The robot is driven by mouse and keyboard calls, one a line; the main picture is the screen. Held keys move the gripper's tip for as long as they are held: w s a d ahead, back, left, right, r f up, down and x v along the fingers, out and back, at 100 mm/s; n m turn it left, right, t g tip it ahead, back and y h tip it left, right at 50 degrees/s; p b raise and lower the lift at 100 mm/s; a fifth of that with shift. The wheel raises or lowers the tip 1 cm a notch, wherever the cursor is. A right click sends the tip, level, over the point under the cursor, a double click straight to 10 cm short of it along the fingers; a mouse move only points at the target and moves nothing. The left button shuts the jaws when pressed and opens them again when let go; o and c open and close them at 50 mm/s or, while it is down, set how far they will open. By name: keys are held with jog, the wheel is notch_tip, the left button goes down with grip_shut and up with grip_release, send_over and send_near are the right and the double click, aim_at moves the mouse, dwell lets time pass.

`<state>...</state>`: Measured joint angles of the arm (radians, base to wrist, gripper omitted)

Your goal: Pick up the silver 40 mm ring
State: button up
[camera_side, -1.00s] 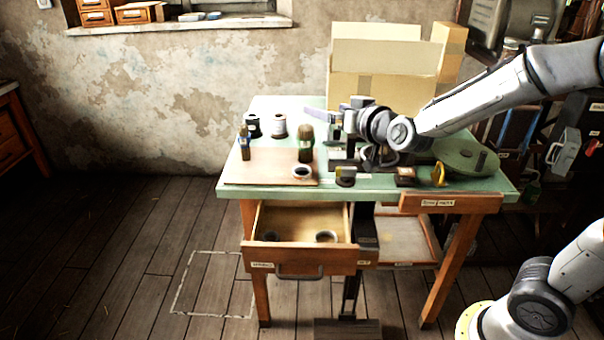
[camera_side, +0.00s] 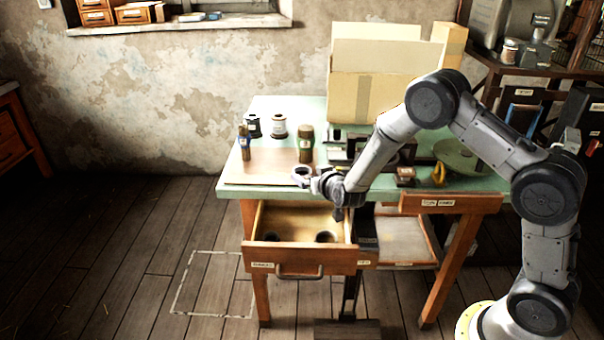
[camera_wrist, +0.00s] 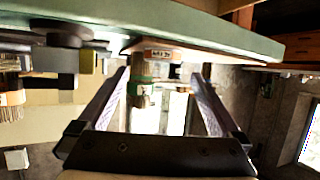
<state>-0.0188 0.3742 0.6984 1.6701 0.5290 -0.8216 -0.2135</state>
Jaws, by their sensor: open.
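No ring shows clearly there.
The open drawer (camera_side: 300,262) juts out below the bench edge. A cardboard box (camera_side: 375,85) stands at the back. The wrist view appears upside down.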

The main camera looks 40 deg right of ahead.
aim_at(299, 169)
jog(key=shift+x, duration=2.9)
jog(key=shift+a, duration=0.15)
